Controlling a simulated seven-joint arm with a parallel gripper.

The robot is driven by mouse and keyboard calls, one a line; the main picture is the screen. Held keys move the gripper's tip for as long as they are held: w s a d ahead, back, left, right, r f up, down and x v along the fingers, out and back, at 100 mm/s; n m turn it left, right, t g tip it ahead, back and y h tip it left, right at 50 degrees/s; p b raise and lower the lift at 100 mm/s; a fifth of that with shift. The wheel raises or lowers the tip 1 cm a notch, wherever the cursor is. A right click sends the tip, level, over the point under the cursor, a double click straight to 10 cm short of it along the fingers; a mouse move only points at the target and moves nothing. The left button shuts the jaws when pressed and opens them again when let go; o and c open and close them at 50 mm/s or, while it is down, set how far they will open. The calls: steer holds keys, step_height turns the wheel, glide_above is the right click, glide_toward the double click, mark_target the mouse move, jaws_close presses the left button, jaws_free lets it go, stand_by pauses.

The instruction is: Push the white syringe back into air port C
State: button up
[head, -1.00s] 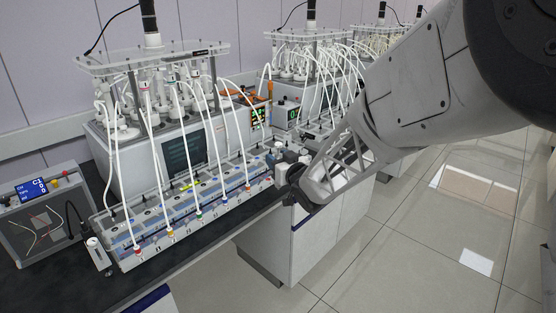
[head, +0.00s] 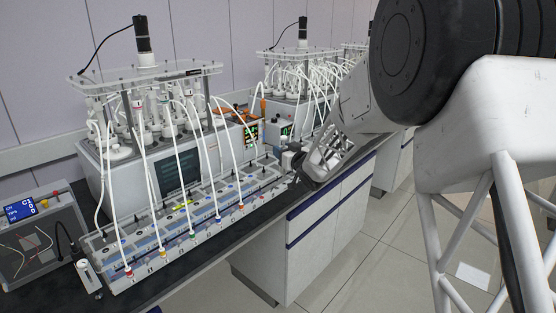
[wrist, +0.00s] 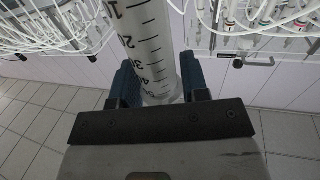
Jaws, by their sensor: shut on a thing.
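A white syringe with black graduation marks (wrist: 148,35) stands between the two blue fingers of my gripper (wrist: 160,82) in the wrist view. In the head view my gripper (head: 297,163) is small and partly hidden by my arm, near the right end of the front reactor's port strip (head: 185,225). The syringe cannot be made out clearly there. Coloured port fittings line the strip with white tubes rising from them. I cannot read which port is C.
A reactor unit with a dark screen (head: 182,170) stands behind the strip, with a second reactor (head: 300,75) farther back. A control box with a blue display (head: 25,210) is at left. White tubes hang over the strip. The aisle floor is clear.

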steer(key=w+d+f, duration=0.1)
steer(key=w+d, duration=0.3)
steer(key=w, duration=0.3)
steer(key=w+d+f, duration=0.1)
steer(key=w+d, duration=0.2)
steer(key=w, duration=0.4)
steer(key=shift+w+d, duration=0.35)
steer(key=shift+d, duration=0.05)
steer(key=shift+f, duration=0.1)
steer(key=shift+f, duration=2.35)
steer(key=shift+f, duration=1)
stand_by(1.3)
stand_by(0.4)
steer(key=o, duration=1)
steer(key=shift+s, duration=0.1)
